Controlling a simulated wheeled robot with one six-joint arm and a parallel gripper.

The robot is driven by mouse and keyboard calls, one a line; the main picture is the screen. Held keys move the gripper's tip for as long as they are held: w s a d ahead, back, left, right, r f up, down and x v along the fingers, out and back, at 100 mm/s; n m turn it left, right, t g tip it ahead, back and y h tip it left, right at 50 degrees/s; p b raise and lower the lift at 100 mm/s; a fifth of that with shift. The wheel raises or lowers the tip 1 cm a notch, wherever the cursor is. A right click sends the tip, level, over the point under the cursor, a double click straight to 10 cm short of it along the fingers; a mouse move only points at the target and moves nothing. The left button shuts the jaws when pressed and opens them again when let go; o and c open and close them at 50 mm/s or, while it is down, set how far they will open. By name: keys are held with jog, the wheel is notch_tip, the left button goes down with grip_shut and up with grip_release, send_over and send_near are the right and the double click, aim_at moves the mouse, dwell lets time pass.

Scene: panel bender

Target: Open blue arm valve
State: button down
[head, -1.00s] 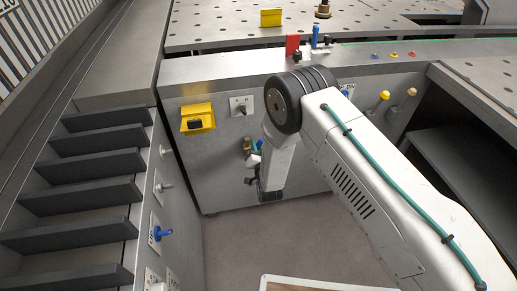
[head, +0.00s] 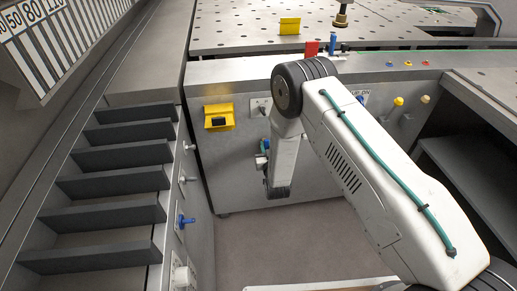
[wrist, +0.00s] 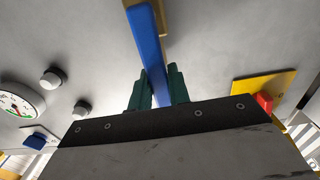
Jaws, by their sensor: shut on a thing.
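The blue arm valve has a long flat blue handle (wrist: 147,35) with a brass-coloured body at its upper end, against a grey panel in the wrist view. My gripper (wrist: 158,88) has its green fingers on both sides of the handle's lower part and is shut on it. In the head view, a small blue part of the valve (head: 266,145) shows on the front panel just left of my arm. My arm hides most of the valve and gripper there.
A second blue lever (head: 183,220) is on the left side panel. The wrist view shows a gauge (wrist: 20,106) and a red switch (wrist: 264,102). The floor below is clear.

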jog(key=shift+a, duration=0.1)
jog(key=c, duration=1.3)
grip_release()
jog(key=shift+a, duration=0.1)
jog(key=shift+s, duration=0.1)
jog(key=s, duration=0.5)
jog(key=s+d, duration=0.1)
jog(key=s, duration=0.1)
jog(key=shift+s+d, duration=0.1)
jog(key=shift+s, duration=0.2)
